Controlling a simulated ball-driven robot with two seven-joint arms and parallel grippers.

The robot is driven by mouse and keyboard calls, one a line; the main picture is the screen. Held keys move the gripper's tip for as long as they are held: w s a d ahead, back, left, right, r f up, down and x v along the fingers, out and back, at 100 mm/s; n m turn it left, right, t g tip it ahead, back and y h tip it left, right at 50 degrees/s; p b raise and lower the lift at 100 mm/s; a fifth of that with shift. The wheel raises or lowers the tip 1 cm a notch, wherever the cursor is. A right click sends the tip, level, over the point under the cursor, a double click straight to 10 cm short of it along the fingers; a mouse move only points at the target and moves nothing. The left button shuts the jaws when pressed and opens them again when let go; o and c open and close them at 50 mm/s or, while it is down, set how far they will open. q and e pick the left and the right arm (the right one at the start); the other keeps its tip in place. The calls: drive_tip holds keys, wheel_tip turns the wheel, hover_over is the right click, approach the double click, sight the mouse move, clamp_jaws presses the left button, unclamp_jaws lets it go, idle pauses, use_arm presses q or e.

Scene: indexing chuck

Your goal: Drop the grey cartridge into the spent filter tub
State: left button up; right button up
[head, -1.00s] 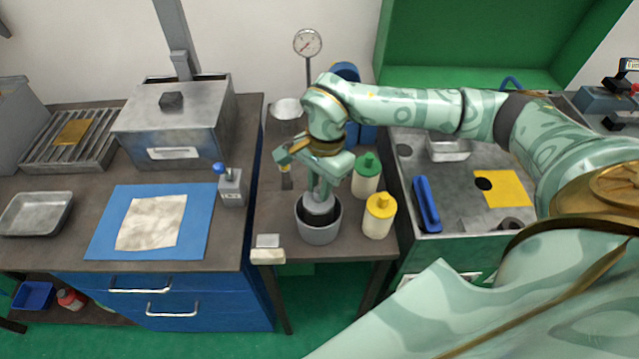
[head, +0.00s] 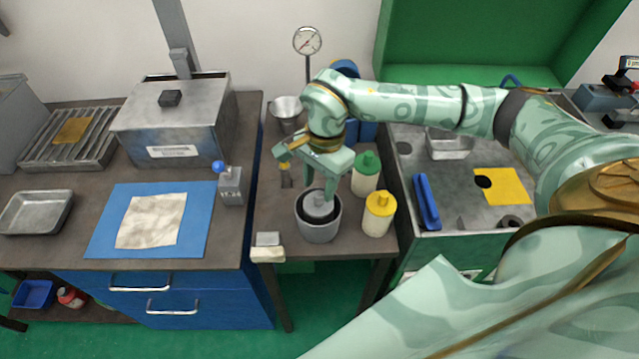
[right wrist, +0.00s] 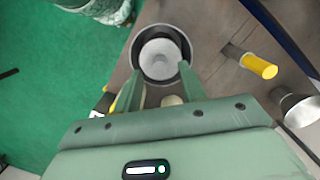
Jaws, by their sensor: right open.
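The grey cartridge (head: 319,203) stands inside the dark grey round tub (head: 320,234) on the small middle table. In the right wrist view the cartridge (right wrist: 160,58) shows as a light grey round top within the tub's dark rim (right wrist: 140,42). My right gripper (head: 319,195) is open, its fingers apart above the tub and not closed on the cartridge. In the right wrist view the gripper (right wrist: 157,76) has its fingertips on either side near the tub's near rim. My left gripper is not in view.
Bottles with a green cap (head: 367,172) and a yellow cap (head: 378,215) stand right of the tub. A metal cup (head: 287,110) stands behind. A pale block (head: 267,248) sits at the front left edge. A lever box (head: 230,187) is on the left bench.

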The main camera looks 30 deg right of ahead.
wheel_tip(320, 180, up, 12)
drive_tip(key=d, duration=0.1)
drive_tip(key=shift+w+d+f+p, duration=0.15)
drive_tip(key=shift+d+p, duration=0.05)
drive_tip(key=shift+p, duration=0.25)
drive_tip(key=shift+f, duration=0.1)
